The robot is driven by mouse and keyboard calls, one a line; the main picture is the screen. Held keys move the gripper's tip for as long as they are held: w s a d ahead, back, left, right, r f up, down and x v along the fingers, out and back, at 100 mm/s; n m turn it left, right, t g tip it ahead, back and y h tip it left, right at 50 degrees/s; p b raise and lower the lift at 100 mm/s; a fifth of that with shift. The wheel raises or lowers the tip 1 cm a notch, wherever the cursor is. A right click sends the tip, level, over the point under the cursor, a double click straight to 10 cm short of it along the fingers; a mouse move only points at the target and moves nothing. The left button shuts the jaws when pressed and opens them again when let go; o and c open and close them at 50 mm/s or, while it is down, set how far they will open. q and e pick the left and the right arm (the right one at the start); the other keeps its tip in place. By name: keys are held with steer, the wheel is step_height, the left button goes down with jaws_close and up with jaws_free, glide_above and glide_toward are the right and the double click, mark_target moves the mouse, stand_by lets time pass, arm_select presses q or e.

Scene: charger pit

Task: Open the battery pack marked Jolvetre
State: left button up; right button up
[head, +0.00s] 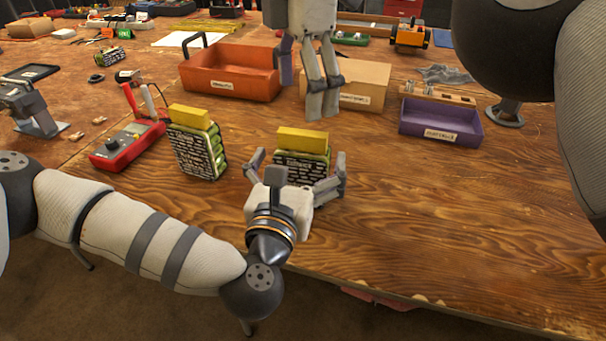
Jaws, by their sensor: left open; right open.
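One battery pack (199,152) with green cells, a dark printed face and a yellow top block stands upright on the table, left of centre. A similar pack (302,143) stands to its right. I cannot read which is marked Jolvetre. My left gripper (296,172) is open, its fingers spread at either side of the right-hand pack; I cannot tell whether they touch it. Its palm hides the pack's lower part. My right gripper (322,112) is open and empty, pointing down above and behind that pack.
A red multimeter (127,146) lies left of the packs. Behind are an orange tray (231,88), a cardboard box (372,83) and a purple bin (438,121). Another small pack (109,56) lies far left. The table's right front is clear.

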arm_select(q)
steer(key=shift+x, duration=1.3)
steer(key=c, duration=1.5)
steer(key=o, duration=1.5)
steer(key=shift+s, duration=0.1)
